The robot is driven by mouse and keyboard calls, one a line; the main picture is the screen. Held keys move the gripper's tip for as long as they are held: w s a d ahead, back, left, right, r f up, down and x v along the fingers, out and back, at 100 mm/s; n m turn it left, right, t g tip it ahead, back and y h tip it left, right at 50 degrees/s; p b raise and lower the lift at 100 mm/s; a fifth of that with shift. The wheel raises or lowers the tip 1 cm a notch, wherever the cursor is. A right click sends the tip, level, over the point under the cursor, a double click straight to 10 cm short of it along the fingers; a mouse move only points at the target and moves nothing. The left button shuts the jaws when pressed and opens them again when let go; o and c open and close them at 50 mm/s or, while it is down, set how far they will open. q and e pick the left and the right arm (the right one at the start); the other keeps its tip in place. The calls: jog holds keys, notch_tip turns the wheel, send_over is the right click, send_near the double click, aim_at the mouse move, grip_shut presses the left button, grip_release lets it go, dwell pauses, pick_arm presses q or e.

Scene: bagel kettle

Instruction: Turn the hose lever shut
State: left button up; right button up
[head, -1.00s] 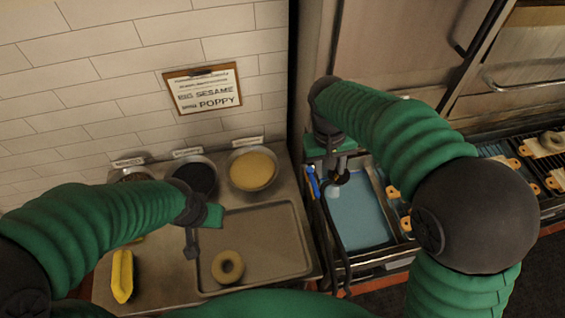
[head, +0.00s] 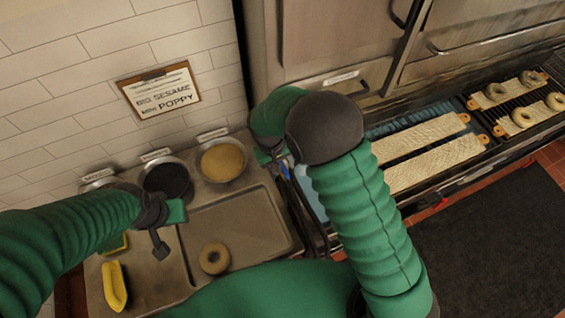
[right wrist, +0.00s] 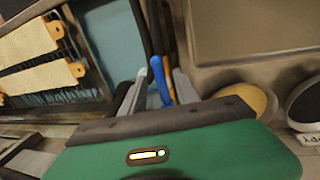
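The blue hose lever (right wrist: 160,82) stands between the two fingers of my right gripper (right wrist: 160,88) in the right wrist view. The fingers are apart, with a gap visible on the lever's left side; contact on the right is unclear. In the head view a bit of the blue lever (head: 285,171) shows beside my right gripper (head: 268,158), mostly hidden by my right arm. A dark hose (head: 318,232) runs down next to it along the kettle's left edge. My left gripper (head: 160,246) is above the counter, holding nothing visible; its finger gap cannot be made out.
The blue-water kettle (right wrist: 115,40) is right of the counter in the head view. A metal tray (head: 245,225) holds a bagel (head: 214,258). A yellow object (head: 114,286) and topping bowls (head: 222,160) are at left. Bagel boards (head: 435,160) lie on the right.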

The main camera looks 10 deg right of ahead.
jog(key=shift+f, duration=0.35)
grip_shut()
dwell(1.2)
